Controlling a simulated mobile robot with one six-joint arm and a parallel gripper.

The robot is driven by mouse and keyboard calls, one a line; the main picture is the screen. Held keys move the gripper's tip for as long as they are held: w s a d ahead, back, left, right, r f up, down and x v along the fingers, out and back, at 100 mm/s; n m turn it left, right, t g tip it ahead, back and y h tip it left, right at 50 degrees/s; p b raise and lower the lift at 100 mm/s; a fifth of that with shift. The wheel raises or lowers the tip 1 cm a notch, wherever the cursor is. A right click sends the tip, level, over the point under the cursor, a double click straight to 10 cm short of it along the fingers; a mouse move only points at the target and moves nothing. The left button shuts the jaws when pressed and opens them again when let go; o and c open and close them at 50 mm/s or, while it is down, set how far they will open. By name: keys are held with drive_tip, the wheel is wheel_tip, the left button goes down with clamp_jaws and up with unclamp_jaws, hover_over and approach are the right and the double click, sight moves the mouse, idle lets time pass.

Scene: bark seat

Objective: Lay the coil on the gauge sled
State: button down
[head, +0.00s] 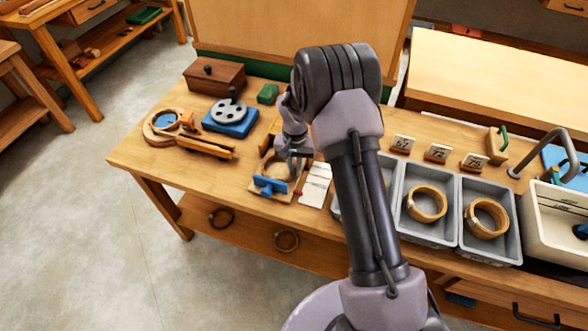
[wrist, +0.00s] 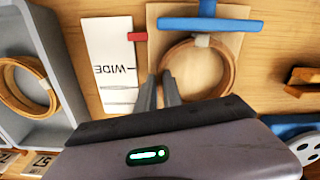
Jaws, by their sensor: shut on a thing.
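The coil (wrist: 228,72), a tan ring with a pale binding near the blue handle, lies over the gauge sled (wrist: 156,22) in the wrist view. The sled is a light wooden board with a blue T-shaped handle (wrist: 210,23); the handle also shows in the head view (head: 270,186). My gripper (wrist: 172,76) is shut on the coil's side nearest the white card. The coil appears within the board's outline, flat or nearly so; I cannot tell if it touches the board. My gripper and wrist partly hide coil and sled in the head view.
A white card (wrist: 108,60) marked WIDE with a red pointer (wrist: 137,37) lies beside the sled. Grey trays (head: 403,225) with other coils (head: 426,203) stand to the right. A blue-based device (head: 230,118) and wooden clamp-like tool (head: 205,147) stand left.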

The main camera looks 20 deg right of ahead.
drive_tip(key=shift+f, duration=0.15)
drive_tip(key=c, duration=1.5)
unclamp_jaws()
